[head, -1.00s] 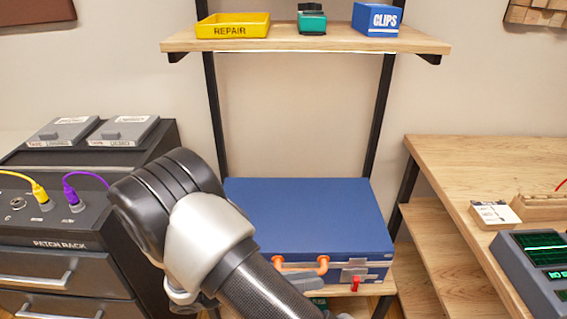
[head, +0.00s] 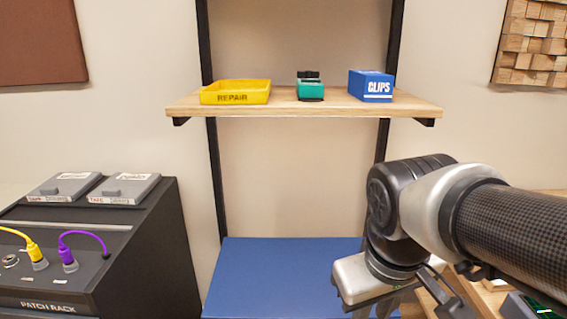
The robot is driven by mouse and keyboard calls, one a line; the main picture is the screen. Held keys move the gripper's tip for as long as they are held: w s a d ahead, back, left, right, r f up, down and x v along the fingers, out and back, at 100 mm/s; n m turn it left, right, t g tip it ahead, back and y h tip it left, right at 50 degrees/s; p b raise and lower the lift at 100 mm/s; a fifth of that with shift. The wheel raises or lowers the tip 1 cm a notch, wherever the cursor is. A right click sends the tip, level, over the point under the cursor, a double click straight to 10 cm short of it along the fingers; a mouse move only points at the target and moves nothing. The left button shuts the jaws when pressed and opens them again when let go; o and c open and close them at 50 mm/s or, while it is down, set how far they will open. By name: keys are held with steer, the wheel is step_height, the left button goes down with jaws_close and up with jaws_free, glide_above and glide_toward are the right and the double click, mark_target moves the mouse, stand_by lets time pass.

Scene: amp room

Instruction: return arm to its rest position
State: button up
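My arm reaches in from the right edge of the head view and bends down at a black and silver joint. My gripper (head: 386,304) hangs below that joint at the bottom edge, in front of the right end of the blue case (head: 270,275). The gripper is partly hidden by my wrist and cut off by the frame, so its opening and anything in it cannot be made out.
A wall shelf (head: 300,109) holds a yellow REPAIR tray (head: 236,85), a green device (head: 310,88) and a blue CLIPS box (head: 371,86). The patch rack (head: 140,240) stands left, with two tape boxes (head: 124,188) and plugged cables. A wooden bench lies behind my arm.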

step_height(320, 180, up, 29)
steer(key=m+t+p, duration=0.2)
steer(key=m+p, duration=0.1)
steer(key=p, duration=2.3)
steer(key=shift+s+d+t+y, duration=0.3)
steer(key=shift+s+d, duration=0.05)
steer(key=shift+s, duration=0.05)
steer(key=shift+r, duration=0.1)
